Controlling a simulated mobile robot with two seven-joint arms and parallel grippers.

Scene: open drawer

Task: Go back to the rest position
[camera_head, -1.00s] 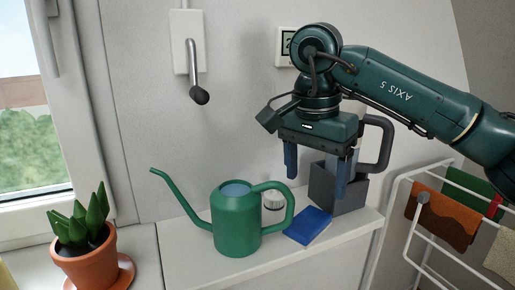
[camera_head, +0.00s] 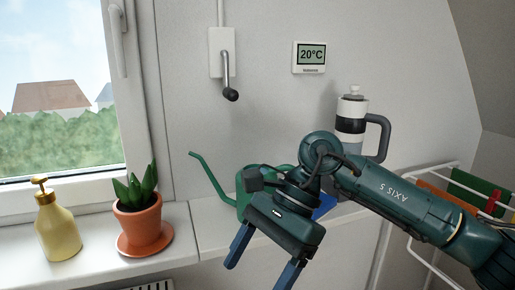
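My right gripper (camera_head: 264,262) hangs in front of the shelf, its two blue fingers spread apart with nothing between them. Its arm comes in from the right. The gripper and wrist hide much of the green watering can (camera_head: 207,172), whose spout shows to the left. A strip of a blue object (camera_head: 325,206) shows behind the wrist. My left gripper is not in the picture.
A potted plant (camera_head: 139,222) and a yellow soap dispenser (camera_head: 57,228) stand on the window sill at left. A bottle-like container (camera_head: 351,122) with a grey handle stands behind the arm. A drying rack (camera_head: 420,248) is at right. A lever (camera_head: 229,78) and thermostat (camera_head: 310,57) are on the wall.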

